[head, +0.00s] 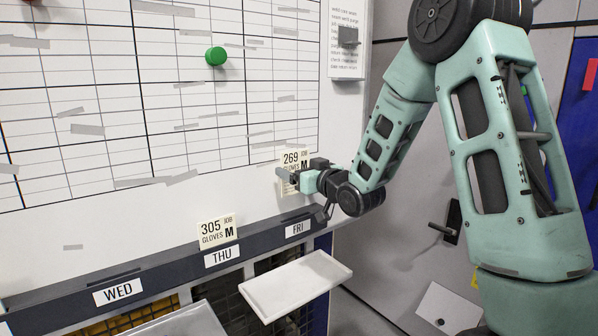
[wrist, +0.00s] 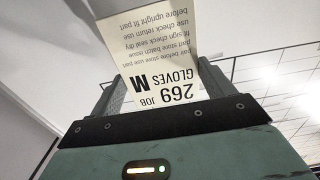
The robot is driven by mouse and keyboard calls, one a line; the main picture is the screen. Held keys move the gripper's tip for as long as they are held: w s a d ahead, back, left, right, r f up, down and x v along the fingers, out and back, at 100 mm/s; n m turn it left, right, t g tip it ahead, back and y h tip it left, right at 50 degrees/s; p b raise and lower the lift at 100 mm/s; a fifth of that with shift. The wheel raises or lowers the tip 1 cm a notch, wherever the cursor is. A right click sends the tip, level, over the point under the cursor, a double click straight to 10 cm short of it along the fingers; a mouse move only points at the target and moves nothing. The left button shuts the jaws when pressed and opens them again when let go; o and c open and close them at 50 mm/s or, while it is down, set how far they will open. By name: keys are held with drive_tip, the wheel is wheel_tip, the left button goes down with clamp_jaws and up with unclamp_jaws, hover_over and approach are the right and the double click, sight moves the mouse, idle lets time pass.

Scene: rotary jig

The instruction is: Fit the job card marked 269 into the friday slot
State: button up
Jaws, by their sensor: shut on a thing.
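The cream job card marked 269 (head: 293,158) is upright in my gripper (head: 285,177), in front of the whiteboard and above the dark rail's FRI label (head: 297,228). In the wrist view the card (wrist: 160,60) stands between the two fingers of my gripper (wrist: 163,82), its print upside down. My gripper is shut on the card. The card's lower edge appears above the rail, apart from it. The friday slot (head: 296,217) lies in the rail's top above FRI; its opening is hard to make out.
A card marked 305 (head: 217,232) stands in the THU slot to the left. The WED slot (head: 115,281) looks empty. A white tray (head: 295,284) sticks out below FRI. A green magnet (head: 215,56) is on the whiteboard. A grey wall and door are at right.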

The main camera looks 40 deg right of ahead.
drive_tip(key=shift+f+b, duration=2.7)
drive_tip(key=shift+f, duration=0.25)
wheel_tip(320, 180, down, 7)
drive_tip(key=b, duration=0.7)
drive_tip(key=shift+r+b, duration=0.2)
drive_tip(key=shift+b, duration=0.1)
idle(1.9)
drive_tip(key=o, duration=0.9)
